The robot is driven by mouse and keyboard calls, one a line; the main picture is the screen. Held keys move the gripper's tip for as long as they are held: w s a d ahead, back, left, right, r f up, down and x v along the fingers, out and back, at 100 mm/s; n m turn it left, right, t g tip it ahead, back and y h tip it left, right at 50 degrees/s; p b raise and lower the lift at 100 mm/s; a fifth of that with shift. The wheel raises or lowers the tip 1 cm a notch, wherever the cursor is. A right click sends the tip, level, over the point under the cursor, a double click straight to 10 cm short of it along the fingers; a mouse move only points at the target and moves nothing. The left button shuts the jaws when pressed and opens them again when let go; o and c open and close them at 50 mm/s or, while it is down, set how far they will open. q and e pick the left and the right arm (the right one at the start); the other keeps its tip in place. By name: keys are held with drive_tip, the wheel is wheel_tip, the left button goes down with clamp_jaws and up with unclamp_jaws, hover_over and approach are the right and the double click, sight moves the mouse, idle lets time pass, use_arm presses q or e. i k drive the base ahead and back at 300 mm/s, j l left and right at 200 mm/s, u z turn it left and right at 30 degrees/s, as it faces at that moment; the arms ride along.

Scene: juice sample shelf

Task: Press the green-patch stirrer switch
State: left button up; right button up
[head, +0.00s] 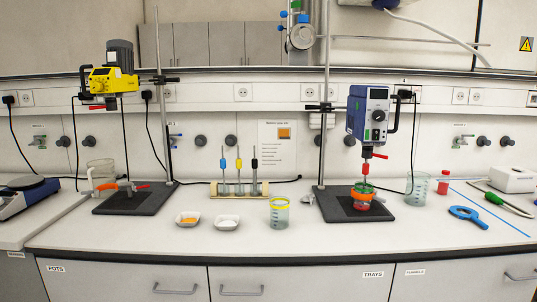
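A blue and grey overhead stirrer (369,115) hangs on a stand at the right of the bench in the head view. A small green mark seems to show low on its left side. A second, yellow stirrer (101,80) with a dark motor hangs at the left, above another dark plate. Neither of my grippers is in view.
A yellow-rimmed beaker (279,213), two white dishes and a rack (239,188) with several tools stand mid-bench. Bare bench shows along the front edge.

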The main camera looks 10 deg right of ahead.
sight(376, 133)
drive_tip(key=l, duration=1.65)
drive_tip(key=k+l, duration=0.15)
drive_tip(key=l, duration=1.55)
